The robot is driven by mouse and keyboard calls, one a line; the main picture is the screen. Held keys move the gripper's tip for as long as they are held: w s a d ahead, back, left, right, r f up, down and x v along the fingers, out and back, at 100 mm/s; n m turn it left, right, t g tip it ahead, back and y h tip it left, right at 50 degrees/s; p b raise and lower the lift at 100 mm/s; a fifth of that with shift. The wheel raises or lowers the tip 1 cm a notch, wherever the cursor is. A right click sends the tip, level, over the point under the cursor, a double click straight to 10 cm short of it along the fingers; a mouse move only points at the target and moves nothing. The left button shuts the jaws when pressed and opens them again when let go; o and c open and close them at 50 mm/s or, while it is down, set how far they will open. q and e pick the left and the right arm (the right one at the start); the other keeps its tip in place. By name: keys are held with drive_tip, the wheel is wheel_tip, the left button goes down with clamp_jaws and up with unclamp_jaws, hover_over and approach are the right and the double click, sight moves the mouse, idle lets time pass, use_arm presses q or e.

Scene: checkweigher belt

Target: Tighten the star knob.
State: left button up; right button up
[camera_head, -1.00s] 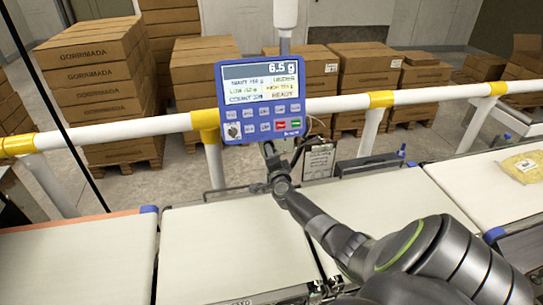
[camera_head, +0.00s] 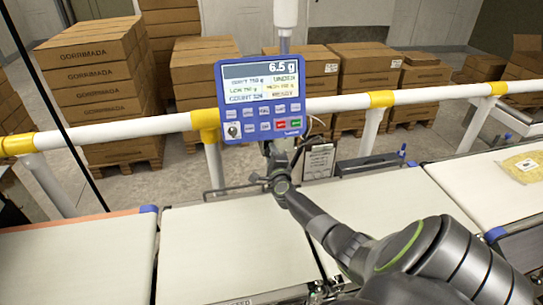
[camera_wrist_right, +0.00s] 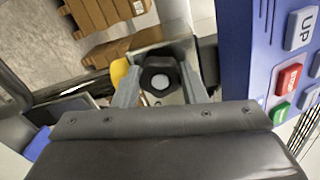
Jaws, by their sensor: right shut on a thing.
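The star knob (camera_wrist_right: 160,80) is black with a pale round centre, and it shows between my fingers in the right wrist view. My right gripper (camera_wrist_right: 161,88) is shut on it, one grey finger on each side. In the head view my right gripper (camera_head: 275,150) is just under the lower right part of the blue display unit (camera_head: 243,130), and the knob is hidden behind the gripper and wrist. The display reads 6.5 g. My left gripper is not in view.
The display unit's keypad (camera_wrist_right: 290,75) is close to the right of my gripper in the wrist view. A white and yellow rail (camera_head: 335,104) runs behind. Pale belts (camera_head: 225,245) lie below, with a yellow bag (camera_head: 525,166) at right. Stacked cartons (camera_head: 90,80) stand behind the rail.

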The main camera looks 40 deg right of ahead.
drive_tip(key=shift+f, duration=0.1)
drive_tip(key=o, duration=1)
drive_tip(key=shift+s, duration=0.15)
drive_tip(key=shift+p+v, duration=1.05)
drive_tip(key=shift+v, duration=7.55)
